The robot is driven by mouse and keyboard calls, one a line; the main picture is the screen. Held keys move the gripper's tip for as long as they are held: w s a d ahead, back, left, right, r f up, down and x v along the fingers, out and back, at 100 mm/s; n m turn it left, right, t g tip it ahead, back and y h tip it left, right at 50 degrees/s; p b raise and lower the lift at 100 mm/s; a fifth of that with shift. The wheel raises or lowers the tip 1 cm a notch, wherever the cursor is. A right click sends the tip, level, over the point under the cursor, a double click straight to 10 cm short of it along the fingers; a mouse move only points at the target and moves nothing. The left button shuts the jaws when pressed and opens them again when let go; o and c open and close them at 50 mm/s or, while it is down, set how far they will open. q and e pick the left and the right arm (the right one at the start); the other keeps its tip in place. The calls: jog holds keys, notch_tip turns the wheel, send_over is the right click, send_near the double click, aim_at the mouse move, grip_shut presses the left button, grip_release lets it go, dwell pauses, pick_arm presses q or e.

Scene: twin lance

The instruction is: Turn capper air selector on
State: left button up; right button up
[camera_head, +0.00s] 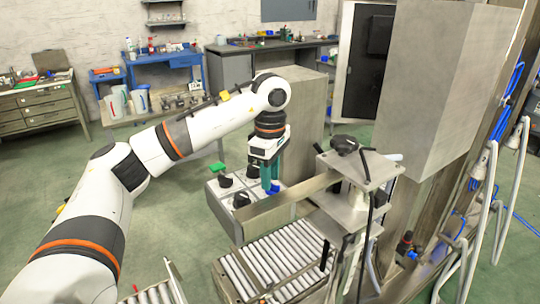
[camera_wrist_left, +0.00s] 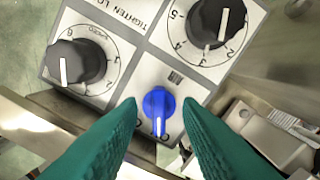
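The capper air selector appears to be the blue knob (camera_wrist_left: 160,103) with a white pointer line, on a light grey control panel (camera_wrist_left: 143,72). In the wrist view its pointer line runs toward the bottom of the picture. It also shows in the head view as a small blue spot (camera_head: 275,187) on the panel box (camera_head: 222,207). My left gripper (camera_wrist_left: 161,108) is open, its teal fingers on either side of the knob with a gap at each side. In the head view the left gripper (camera_head: 268,184) points down over the panel. My right gripper is not in view.
Black dial knobs (camera_wrist_left: 76,62) and (camera_wrist_left: 213,22) sit on the same panel. A green button (camera_head: 217,168) is at the panel's far left corner. A metal guide plate (camera_head: 292,207) and a clamp post (camera_head: 362,165) stand close on the right. Roller conveyor (camera_head: 270,262) lies in front.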

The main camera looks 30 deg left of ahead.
pick_arm(q)
notch_tip(320, 180, up, 3)
jog(key=shift+r+b, duration=0.2)
jog(key=shift+b, duration=0.15)
notch_tip(320, 180, up, 8)
jog(key=p, duration=0.1)
jog(key=shift+f, duration=0.2)
